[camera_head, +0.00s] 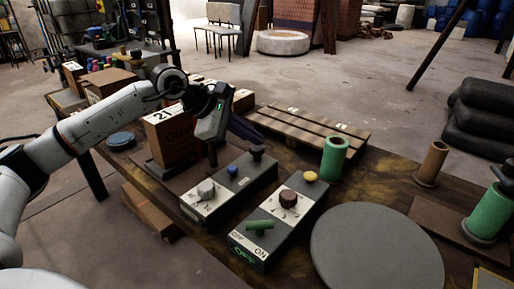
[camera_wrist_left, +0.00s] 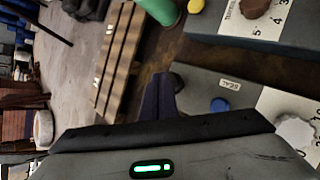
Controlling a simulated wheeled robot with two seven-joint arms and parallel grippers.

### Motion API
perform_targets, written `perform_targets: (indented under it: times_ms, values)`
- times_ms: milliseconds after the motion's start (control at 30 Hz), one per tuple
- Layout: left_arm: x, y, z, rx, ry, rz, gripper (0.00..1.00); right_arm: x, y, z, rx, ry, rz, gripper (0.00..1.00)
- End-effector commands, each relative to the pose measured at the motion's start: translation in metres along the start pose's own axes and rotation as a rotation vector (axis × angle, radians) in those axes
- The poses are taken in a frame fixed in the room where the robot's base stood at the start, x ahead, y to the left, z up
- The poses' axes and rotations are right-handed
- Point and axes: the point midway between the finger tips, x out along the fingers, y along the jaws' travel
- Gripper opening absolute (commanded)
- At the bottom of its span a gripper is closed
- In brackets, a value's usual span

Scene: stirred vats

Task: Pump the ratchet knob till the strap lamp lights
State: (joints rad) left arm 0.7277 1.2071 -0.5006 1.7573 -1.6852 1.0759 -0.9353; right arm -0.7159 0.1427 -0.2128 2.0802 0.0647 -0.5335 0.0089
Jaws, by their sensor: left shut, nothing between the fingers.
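My left gripper (camera_head: 261,143) reaches in from the left and is shut and empty. The box also carries a blue dome (camera_head: 233,170) and a grey dial (camera_head: 206,189). No label clearly marks the ratchet knob or strap lamp. My right gripper is not clearly visible.
A second control box (camera_head: 275,232) to the right has a brown dial (camera_head: 288,199), yellow dome (camera_head: 311,176) and green switch (camera_head: 259,226). A green cylinder (camera_head: 335,157), a slatted pallet (camera_head: 310,130), a round grey disc (camera_head: 376,250) and a carton (camera_head: 172,138) stand around them.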

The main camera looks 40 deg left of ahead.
Motion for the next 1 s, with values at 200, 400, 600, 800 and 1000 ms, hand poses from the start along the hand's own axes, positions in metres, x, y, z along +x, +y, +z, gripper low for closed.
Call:
perform_targets:
  times_ms: [200, 400, 600, 800, 1000]
  values:
    - [0.0013, -0.001, -0.0011, 0.0, 0.0, 0.0, 0.0, 0.0011, 0.0003, 0.0008, -0.001, 0.001, 0.0, 0.0]
    - [0.0031, -0.0023, -0.0025, 0.0, 0.0, 0.0, 0.0, 0.0024, 0.0008, 0.0022, -0.002, 0.001, 0.0, 0.0]
    - [0.0048, -0.0036, -0.0037, 0.0, 0.001, 0.0, 0.0, 0.0036, 0.0014, 0.0036, -0.004, 0.001, 0.0, 0.0]
    - [0.0066, -0.005, -0.0051, 0.0, 0.001, -0.001, 0.0, 0.0049, 0.0018, 0.0051, -0.005, 0.001, 0.0, 0.0]
    - [0.0084, -0.0063, -0.0064, 0.0, 0.001, -0.001, 0.0, 0.0063, 0.002, 0.0065, -0.005, 0.001, 0.0, 0.0]
